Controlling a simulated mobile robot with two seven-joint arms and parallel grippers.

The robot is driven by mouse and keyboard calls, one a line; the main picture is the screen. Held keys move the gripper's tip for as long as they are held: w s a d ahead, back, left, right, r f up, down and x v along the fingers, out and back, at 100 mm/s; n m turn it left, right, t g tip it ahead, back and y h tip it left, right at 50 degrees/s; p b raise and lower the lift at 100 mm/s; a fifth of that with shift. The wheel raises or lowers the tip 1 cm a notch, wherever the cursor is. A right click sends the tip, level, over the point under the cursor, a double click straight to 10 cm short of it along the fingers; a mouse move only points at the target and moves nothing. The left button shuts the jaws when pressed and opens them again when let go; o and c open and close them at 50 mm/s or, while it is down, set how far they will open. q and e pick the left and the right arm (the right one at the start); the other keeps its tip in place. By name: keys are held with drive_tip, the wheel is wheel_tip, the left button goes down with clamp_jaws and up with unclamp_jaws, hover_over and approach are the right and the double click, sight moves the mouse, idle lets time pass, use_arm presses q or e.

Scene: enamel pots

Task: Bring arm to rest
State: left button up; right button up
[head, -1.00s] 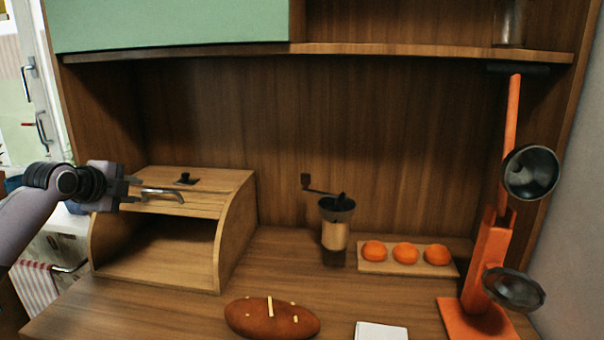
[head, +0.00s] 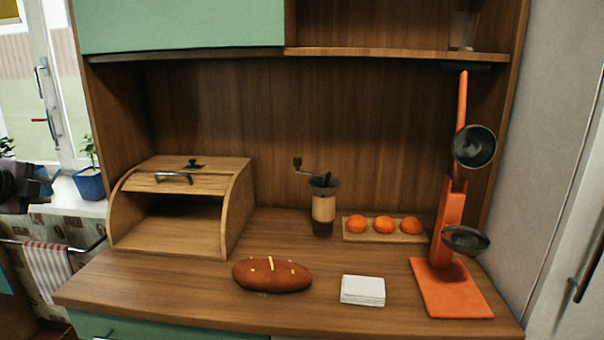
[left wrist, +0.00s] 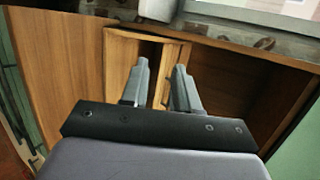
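My left gripper (head: 50,178) is at the left edge of the head view, in front of the window and apart from the bread box. In the left wrist view its two grey fingers (left wrist: 158,88) stand apart with nothing between them. The wooden bread box (head: 238,212) stands on the counter's left with its front open and its inside dark. My right gripper is in neither current view.
The wooden counter (head: 200,285) holds a brown loaf (head: 272,275), white napkins (head: 363,290), a coffee grinder (head: 323,207), several orange items on a board (head: 384,225) and an orange stand with ladles (head: 446,225). A potted plant (head: 89,183) stands by the window.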

use_arm(q)
drive_tip(key=s+d+f+n+g, duration=0.1)
drive_tip(key=s+d+f, duration=0.15)
drive_tip(key=f, duration=0.75)
drive_tip(key=s+d+f+n, duration=0.15)
drive_tip(key=s+f, duration=0.25)
drive_tip(key=f, duration=0.7)
drive_tip(key=s+d+f+n+g+h, duration=0.1)
drive_tip(key=s+d+f, duration=0.3)
drive_tip(key=s+f, duration=0.3)
drive_tip(key=s+d+f+n+h, duration=0.1)
drive_tip(key=s+d+f, duration=0.2)
drive_tip(key=s+f, duration=0.4)
drive_tip(key=s+d+f+n+g+h, duration=0.1)
drive_tip(key=s+d+f, duration=0.1)
drive_tip(key=s+d, duration=0.3)
drive_tip(key=s+d+f+n+h, duration=0.1)
drive_tip(key=s+d+f, duration=0.15)
drive_tip(key=s, duration=0.55)
drive_tip(key=s+d+f+n+t, duration=0.1)
drive_tip(key=d+n, duration=0.7)
drive_tip(key=d, duration=0.8)
drive_tip(key=shift+f+h+p, duration=0.15)
drive_tip(key=shift+h+p, duration=0.15)
drive_tip(key=shift+p, duration=0.1)
